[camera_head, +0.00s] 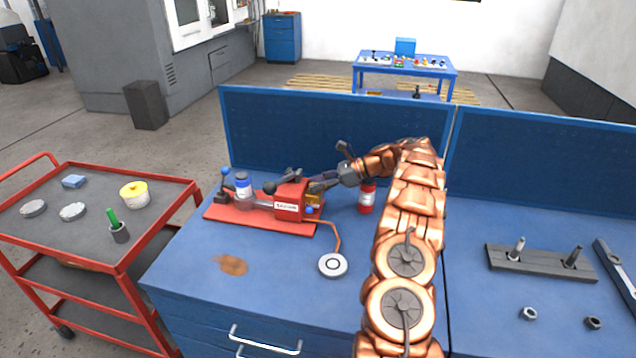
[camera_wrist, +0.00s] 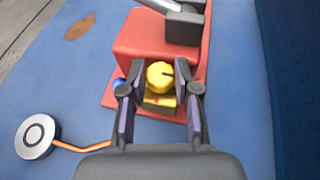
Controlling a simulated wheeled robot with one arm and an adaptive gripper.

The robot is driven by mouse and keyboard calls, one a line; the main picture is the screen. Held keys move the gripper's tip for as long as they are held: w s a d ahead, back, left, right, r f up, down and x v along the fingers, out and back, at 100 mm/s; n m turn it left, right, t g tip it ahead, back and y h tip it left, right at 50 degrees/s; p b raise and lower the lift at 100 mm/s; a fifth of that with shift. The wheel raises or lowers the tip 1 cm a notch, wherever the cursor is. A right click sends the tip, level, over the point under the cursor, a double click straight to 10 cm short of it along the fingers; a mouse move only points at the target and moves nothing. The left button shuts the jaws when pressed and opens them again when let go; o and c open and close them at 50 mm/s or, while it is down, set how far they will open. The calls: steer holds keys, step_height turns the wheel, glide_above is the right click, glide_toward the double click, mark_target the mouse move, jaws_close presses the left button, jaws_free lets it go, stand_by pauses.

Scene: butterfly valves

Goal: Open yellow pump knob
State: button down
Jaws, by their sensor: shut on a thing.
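The yellow knob (camera_wrist: 160,75) sits on the end of the red pump (camera_wrist: 150,40) in the wrist view, with a small dark mark on its face. The red pump (camera_head: 290,195) also shows in the head view, on a red base plate on the blue workbench. My gripper (camera_wrist: 160,92) has its two fingers on either side of the yellow knob, shut on it. In the head view my gripper (camera_head: 322,186) reaches the pump's right end from the right. There the knob is mostly hidden by the gripper.
A red can (camera_head: 367,198) stands close beside my wrist. A round white disc (camera_head: 333,265) is joined to the pump by an orange hose. A blue back panel (camera_head: 290,125) rises behind the bench. A red cart (camera_head: 150,235) stands at left. The bench front is mostly clear.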

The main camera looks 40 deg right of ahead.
steer(key=shift+d, duration=0.15)
steer(key=c, duration=1.1)
jaws_free()
steer(key=shift+d+f, duration=0.1)
steer(key=shift+o, duration=1.3)
steer(key=shift+s, duration=0.1)
steer(key=v, duration=1.1)
steer(key=shift+d, duration=0.2)
steer(key=shift+s+r, duration=0.2)
steer(key=shift+r, duration=0.05)
